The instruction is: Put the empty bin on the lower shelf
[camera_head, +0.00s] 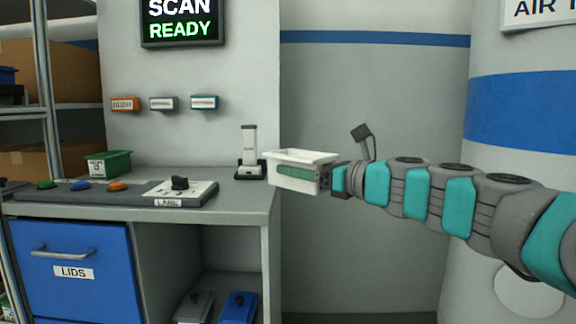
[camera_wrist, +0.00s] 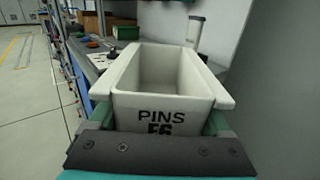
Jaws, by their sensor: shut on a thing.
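A white bin (camera_head: 304,158) is held by my gripper (camera_head: 330,178) at the right end of the workbench, about level with its top. In the wrist view the bin (camera_wrist: 165,85) looks empty and reads "PINS" with a partly hidden code below. My gripper (camera_wrist: 160,125) is shut on it, with a green finger at each side. The lower shelf (camera_head: 215,283) is the open space under the bench top, right of the blue drawer. It holds a grey bin (camera_head: 193,306) and a blue bin (camera_head: 238,306), both cut off by the picture's bottom edge.
On the bench top (camera_head: 240,198) stand a green bin (camera_head: 108,164), a panel with a black knob (camera_head: 180,184) and a white upright device (camera_head: 250,155). A blue drawer (camera_head: 75,270) reads "LIDS". A metal rack (camera_head: 45,100) with cartons stands at left.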

